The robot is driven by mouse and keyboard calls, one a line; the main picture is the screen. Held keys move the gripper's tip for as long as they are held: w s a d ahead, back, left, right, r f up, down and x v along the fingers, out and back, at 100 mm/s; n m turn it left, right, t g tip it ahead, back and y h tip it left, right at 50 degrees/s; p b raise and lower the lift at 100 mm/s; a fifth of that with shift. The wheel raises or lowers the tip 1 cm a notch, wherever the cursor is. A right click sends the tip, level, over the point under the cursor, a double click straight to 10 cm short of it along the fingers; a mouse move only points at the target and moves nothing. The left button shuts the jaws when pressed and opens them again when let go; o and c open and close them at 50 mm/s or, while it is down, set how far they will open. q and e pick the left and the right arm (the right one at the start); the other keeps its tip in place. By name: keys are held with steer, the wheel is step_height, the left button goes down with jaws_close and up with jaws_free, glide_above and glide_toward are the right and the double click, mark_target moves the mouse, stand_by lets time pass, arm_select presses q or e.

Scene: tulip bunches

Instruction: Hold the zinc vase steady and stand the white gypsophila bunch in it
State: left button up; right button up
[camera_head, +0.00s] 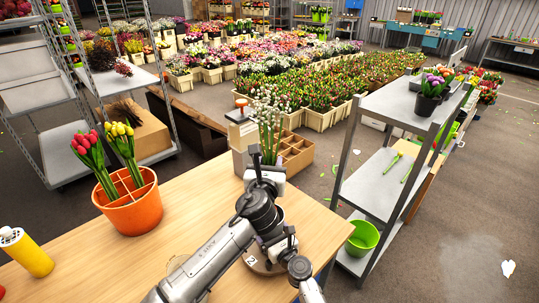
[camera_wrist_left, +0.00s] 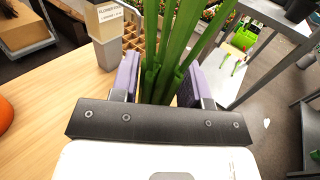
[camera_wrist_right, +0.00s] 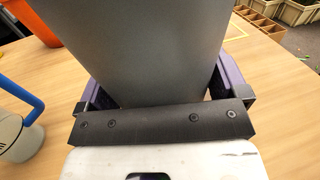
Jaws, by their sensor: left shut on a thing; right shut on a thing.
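The white gypsophila bunch (camera_head: 268,118) is upright in the head view, small white heads above green stems. My left gripper (camera_head: 265,170) is shut on its stems (camera_wrist_left: 172,60), which pass between the purple pads in the left wrist view. The stem ends are hidden. The zinc vase (camera_wrist_right: 140,45) is a plain grey surface filling the middle of the right wrist view. My right gripper (camera_wrist_right: 155,98) is shut on it, one purple pad on each side. In the head view my left arm hides the vase, so I cannot tell how the stems stand to its mouth.
An orange pot (camera_head: 133,211) with red and yellow tulips stands on the table at left. A yellow bottle (camera_head: 27,254) is near the front left. A flower food box (camera_wrist_left: 107,22) and a divided wooden crate (camera_head: 296,152) are behind the bunch. A metal shelf (camera_head: 378,180) stands at right.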

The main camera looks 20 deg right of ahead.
arm_select(q)
step_height(320, 180, down, 8)
steer(key=shift+r, duration=0.15)
stand_by(0.6)
steer(key=shift+f, duration=0.4)
stand_by(0.4)
steer(key=shift+f, duration=0.25)
steer(key=o, duration=1.6)
steer(key=shift+v, duration=6)
steer(key=shift+f, duration=0.1)
